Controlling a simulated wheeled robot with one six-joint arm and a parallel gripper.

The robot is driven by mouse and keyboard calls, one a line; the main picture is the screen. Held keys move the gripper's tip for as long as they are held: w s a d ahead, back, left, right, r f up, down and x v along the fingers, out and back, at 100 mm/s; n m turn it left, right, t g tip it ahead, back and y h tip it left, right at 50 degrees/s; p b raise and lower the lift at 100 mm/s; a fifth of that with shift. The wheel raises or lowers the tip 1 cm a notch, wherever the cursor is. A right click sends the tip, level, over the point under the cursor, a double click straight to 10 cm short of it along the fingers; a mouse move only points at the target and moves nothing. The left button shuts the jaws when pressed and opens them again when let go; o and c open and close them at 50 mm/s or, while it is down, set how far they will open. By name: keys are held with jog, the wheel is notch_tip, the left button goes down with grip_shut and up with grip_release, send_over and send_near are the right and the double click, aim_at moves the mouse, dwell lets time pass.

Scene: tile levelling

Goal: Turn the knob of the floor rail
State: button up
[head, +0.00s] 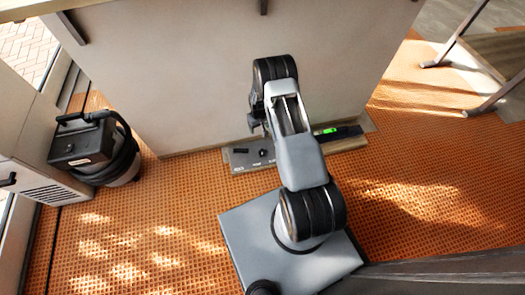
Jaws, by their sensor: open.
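The floor rail (237,162) is a low, brownish-grey strip on the orange tiled floor along the foot of a pale panel. Its left part carries a small dark knob (263,153) and a short black bar (241,150). Its right part carries a black device with a lit green display (327,131). My arm hides the middle of the rail. My gripper (257,126) is dark and small in the head view, open, and appears above the rail's left part, apart from the knob. Its fingers are partly hidden by my arm.
The pale panel (180,85) rises directly behind the rail. A black and grey vacuum-like machine (85,145) stands at the left, beside a white cabinet (30,140). The tiled floor left of my base is clear.

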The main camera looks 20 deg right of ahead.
send_near(263, 152)
jog(key=f+b, duration=0.3)
jog(key=f, duration=0.1)
jog(key=f+b, duration=0.2)
jog(key=f, duration=0.3)
jog(key=shift+w+a+f+b, duration=0.15)
jog(key=shift+w+f+b, duration=0.05)
jog(key=shift+b, duration=0.2)
jog(key=shift+c, duration=0.2)
